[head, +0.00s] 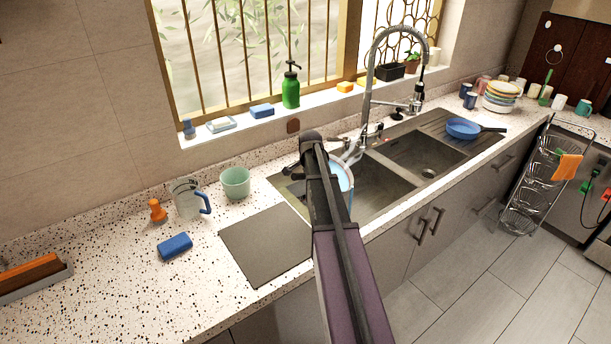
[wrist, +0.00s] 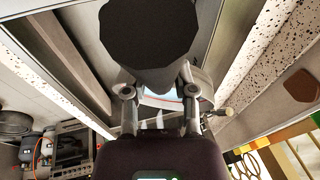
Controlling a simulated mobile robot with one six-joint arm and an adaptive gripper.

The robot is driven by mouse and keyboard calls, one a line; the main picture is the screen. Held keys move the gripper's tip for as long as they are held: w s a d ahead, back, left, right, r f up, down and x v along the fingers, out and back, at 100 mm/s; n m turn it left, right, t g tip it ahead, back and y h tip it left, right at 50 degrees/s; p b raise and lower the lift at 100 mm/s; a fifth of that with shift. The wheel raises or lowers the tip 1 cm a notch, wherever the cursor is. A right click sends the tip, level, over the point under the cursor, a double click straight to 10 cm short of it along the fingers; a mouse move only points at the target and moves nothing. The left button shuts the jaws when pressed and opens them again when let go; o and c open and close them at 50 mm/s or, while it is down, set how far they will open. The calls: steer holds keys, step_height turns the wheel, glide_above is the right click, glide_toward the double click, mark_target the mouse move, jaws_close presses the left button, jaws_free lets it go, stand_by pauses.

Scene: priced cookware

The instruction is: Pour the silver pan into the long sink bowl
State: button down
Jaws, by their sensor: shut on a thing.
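The silver pan (head: 348,188) is over the left sink bowl in the head view, mostly hidden behind my arm. Its pale rim and bluish inside show just right of the arm, and it looks tilted. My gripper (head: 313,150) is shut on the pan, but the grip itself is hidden. In the wrist view my gripper (wrist: 160,100) has a finger on each side of a large dark shape, with part of the pan (wrist: 204,84) behind. The left bowl (head: 383,186) looks the longer of the two and is partly covered by my arm. I cannot see the pan's contents.
The tap (head: 370,85) rises behind the sink. The smaller right bowl (head: 427,154) and a blue pan (head: 463,128) on the drainer lie to the right. A grey board (head: 265,245), measuring jug (head: 187,198), green cup (head: 235,183) and blue sponge (head: 174,245) are on the left.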

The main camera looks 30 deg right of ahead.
steer(key=s+d+r+m+t+y+b, duration=0.1)
steer(key=s+d+t+y+b, duration=0.2)
steer(key=s+d+t+b, duration=0.2)
steer(key=s+d+r+m+t+y+b, duration=0.1)
steer(key=s+d+r+t+y+b, duration=0.1)
steer(key=s+d+t+y+b, duration=0.2)
steer(key=s+d+t+b, duration=0.1)
steer(key=s+t+b, duration=0.2)
steer(key=s, duration=0.3)
steer(key=shift+s+d+b, duration=0.2)
steer(key=shift+d+b, duration=0.1)
steer(key=shift+b, duration=0.1)
stand_by(1.1)
steer(key=shift+t, duration=0.3)
steer(key=shift+r, duration=0.1)
stand_by(3.4)
